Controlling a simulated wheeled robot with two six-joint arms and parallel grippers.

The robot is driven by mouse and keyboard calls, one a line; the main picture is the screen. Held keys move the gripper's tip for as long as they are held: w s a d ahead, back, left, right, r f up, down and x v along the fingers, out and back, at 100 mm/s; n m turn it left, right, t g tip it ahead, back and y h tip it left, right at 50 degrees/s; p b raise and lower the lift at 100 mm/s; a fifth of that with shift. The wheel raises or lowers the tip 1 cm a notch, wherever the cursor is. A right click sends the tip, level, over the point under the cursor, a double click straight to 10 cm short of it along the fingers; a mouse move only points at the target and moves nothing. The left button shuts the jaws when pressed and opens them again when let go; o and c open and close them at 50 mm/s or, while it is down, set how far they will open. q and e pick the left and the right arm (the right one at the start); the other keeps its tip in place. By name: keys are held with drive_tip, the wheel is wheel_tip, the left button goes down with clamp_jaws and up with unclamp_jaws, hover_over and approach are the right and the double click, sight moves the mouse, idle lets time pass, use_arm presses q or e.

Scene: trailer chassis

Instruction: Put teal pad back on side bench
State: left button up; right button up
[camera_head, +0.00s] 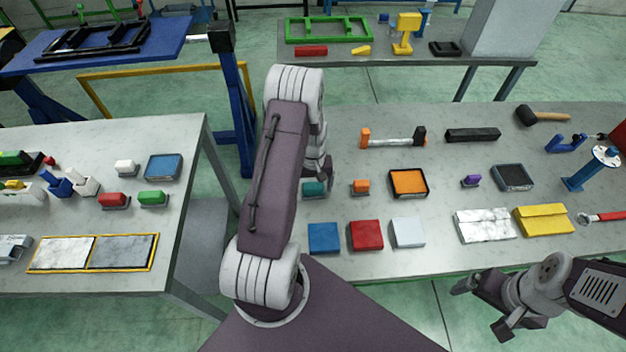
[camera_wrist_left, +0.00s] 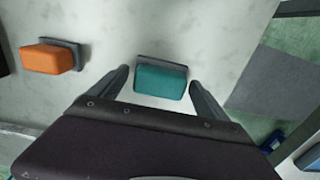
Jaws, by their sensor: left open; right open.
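The teal pad (camera_head: 314,188) lies on the right-hand grey bench (camera_head: 450,252), left of an orange block. In the left wrist view the teal pad (camera_wrist_left: 161,82), on a dark base, lies between the two fingers of my left gripper (camera_wrist_left: 159,84). The fingers are open, with gaps on both sides of it. In the head view my left arm partly hides that gripper. My right gripper (camera_head: 484,309) is open and empty in front of the bench. A left-hand grey bench (camera_head: 105,137) holds similar red, green and white pads; I cannot tell which bench is the side bench.
The orange block (camera_head: 361,186) stands close to the teal pad. Blue (camera_head: 323,238), red (camera_head: 367,235) and white (camera_head: 408,232) squares lie along the bench's front. A gap with floor separates the benches. A yellow-framed tray (camera_head: 167,237) lies on the left bench.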

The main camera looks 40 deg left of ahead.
sight(313, 185)
use_arm(q)
wheel_tip(313, 185, up, 12)
drive_tip(key=b, duration=0.2)
drive_tip(key=s+d+m+t+b, duration=0.1)
drive_tip(key=s+d+m, duration=0.6)
drive_tip(key=s+d, duration=0.5)
drive_tip(key=d, duration=0.4)
drive_tip(key=shift+d+r+m+b, duration=0.15)
drive_tip(key=shift+m+b, duration=0.15)
drive_tip(key=shift+m, duration=0.1)
